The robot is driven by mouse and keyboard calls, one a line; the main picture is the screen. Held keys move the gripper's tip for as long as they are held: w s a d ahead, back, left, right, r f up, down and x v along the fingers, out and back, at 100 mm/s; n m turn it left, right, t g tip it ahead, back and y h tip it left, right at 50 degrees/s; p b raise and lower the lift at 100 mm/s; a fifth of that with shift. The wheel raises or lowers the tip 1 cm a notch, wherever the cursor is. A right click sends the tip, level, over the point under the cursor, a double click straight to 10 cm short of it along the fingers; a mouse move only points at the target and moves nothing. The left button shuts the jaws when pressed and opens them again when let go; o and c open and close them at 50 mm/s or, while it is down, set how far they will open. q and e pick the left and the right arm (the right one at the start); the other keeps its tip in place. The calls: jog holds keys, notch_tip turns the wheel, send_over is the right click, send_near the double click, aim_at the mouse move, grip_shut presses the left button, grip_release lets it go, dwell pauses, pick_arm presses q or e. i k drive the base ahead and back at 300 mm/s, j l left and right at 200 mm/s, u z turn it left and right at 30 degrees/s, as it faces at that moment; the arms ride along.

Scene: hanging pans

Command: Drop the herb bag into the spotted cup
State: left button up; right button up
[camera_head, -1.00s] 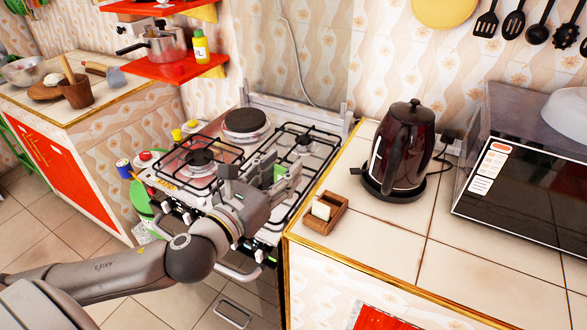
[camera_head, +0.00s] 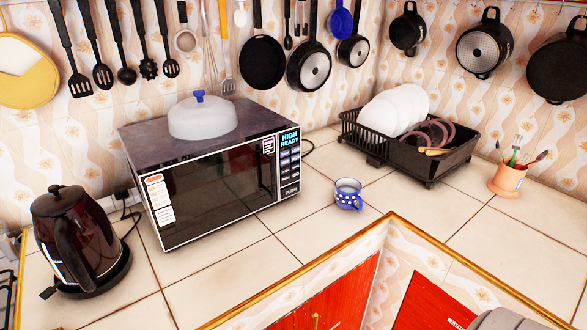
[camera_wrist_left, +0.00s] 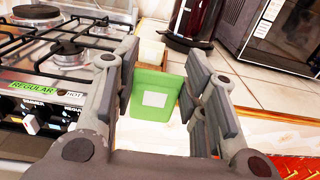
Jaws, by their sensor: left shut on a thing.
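The spotted cup (camera_head: 348,196), blue with white dots, stands upright on the tiled counter to the right of the microwave in the head view. My left gripper (camera_wrist_left: 158,98) shows in the left wrist view, shut on a green herb bag (camera_wrist_left: 156,82) with a white label. The bag is held between the fingers near the counter's edge beside the stove. My left gripper is outside the head view.
A microwave (camera_head: 215,185) and a dark kettle (camera_head: 77,240) stand left of the cup; a black dish rack (camera_head: 430,165) and a utensil cup (camera_head: 507,180) stand to its right. The counter in front of the spotted cup is clear. The stove (camera_wrist_left: 60,50) is at left in the wrist view.

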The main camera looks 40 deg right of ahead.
aim_at(345, 201)
jog(key=z, duration=0.4)
jog(key=l+z, duration=0.1)
jog(key=z, duration=0.25)
jog(key=i+z, duration=0.1)
jog(key=z, duration=0.65)
